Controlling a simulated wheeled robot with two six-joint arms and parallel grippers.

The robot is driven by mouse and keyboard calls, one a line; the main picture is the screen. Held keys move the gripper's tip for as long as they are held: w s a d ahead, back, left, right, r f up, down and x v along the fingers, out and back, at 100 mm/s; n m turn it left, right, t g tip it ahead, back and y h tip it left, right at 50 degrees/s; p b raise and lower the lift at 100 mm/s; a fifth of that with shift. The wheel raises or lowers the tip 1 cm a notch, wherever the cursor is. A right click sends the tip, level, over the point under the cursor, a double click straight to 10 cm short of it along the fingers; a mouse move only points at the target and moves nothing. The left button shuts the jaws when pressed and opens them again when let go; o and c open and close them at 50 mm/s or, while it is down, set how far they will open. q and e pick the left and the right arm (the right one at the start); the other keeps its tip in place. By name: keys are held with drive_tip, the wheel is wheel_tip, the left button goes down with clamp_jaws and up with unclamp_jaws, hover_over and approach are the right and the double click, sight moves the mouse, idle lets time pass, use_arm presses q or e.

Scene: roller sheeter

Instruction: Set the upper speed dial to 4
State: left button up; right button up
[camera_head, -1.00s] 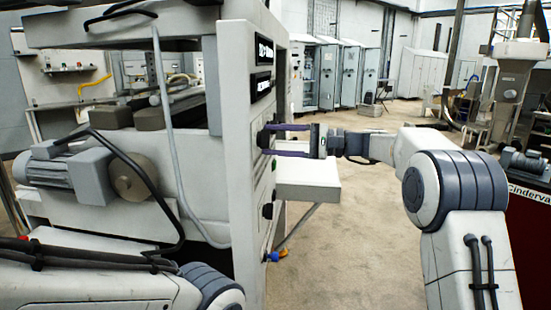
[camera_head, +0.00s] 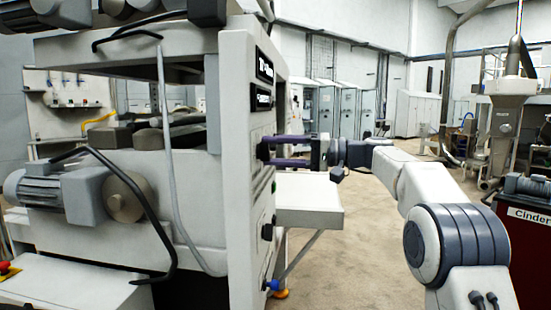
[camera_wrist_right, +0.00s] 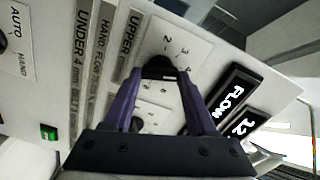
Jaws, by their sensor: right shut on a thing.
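The upper speed dial (camera_wrist_right: 160,68) is a dark knob on a pale plate marked UPPER in the right wrist view. Numbers around 2 to 4 show beside it, tilted. The pointer is hidden, so I cannot read its setting. My right gripper (camera_wrist_right: 160,78) has its two purple fingers on either side of the knob and is shut on it. In the head view my right gripper (camera_head: 265,150) reaches the machine's front panel (camera_head: 238,195) from the right; the dial is hard to make out there. My left gripper is out of view.
Two dark displays (camera_head: 264,65) sit above the dial on the panel. Other knobs, including a black one (camera_head: 267,228), sit lower. A pale shelf (camera_head: 310,200) projects beyond the panel, below the gripper.

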idle(0.3)
drive_tip(key=o, duration=1.4)
drive_tip(key=shift+c, duration=0.2)
drive_tip(key=shift+d, duration=0.1)
drive_tip(key=s+d, duration=0.1)
drive_tip(key=d, duration=0.9)
drive_tip(key=shift+s, duration=0.35)
drive_tip(key=shift+d, duration=0.1)
